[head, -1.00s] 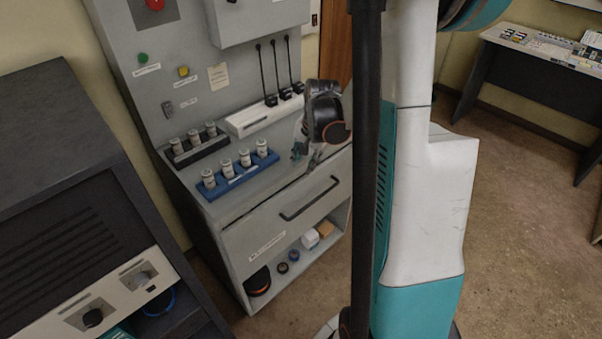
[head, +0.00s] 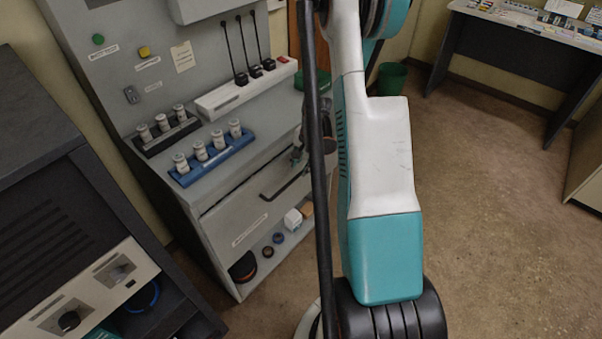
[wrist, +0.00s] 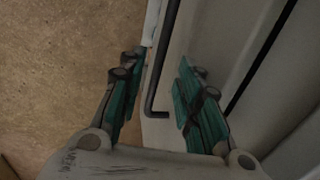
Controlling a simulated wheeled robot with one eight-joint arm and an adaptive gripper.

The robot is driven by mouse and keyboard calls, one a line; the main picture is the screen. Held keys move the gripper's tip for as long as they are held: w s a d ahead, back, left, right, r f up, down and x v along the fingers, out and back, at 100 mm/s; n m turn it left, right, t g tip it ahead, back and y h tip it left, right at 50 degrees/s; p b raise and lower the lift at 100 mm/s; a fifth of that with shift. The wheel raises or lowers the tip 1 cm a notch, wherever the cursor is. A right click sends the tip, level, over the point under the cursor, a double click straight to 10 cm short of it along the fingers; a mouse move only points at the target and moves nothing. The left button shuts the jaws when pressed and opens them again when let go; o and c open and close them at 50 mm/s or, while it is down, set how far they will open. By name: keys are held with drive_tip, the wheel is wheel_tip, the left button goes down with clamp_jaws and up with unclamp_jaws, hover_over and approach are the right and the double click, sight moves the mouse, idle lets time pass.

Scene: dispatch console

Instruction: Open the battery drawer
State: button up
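The battery drawer (head: 240,217) is the grey labelled front below the console counter, and it looks shut. Its dark bar handle (head: 285,184) is partly hidden behind my arm. The handle (wrist: 161,75) also shows in the wrist view, running up from a bent end between my two teal finger pads. My gripper (wrist: 158,68) is open, with one finger on each side of the handle and a visible gap to both. In the head view my gripper (head: 297,155) is small and partly hidden, just above the handle.
A blue rack (head: 212,160) and a black rack (head: 166,138) of batteries stand on the counter beside a white charger strip (head: 240,92). An open shelf below holds a white box (head: 292,219) and rolls. A dark cabinet (head: 70,200) stands left. Floor at right is clear.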

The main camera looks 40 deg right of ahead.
sight(300, 173)
drive_tip(key=shift+w+f+b, duration=0.2)
drive_tip(key=shift+f+b, duration=0.05)
drive_tip(key=shift+f, duration=0.75)
drive_tip(key=shift+w+f+b, duration=0.15)
drive_tip(key=shift+f+b, duration=0.05)
drive_tip(key=shift+f, duration=0.75)
drive_tip(key=shift+c, duration=0.2)
clamp_jaws()
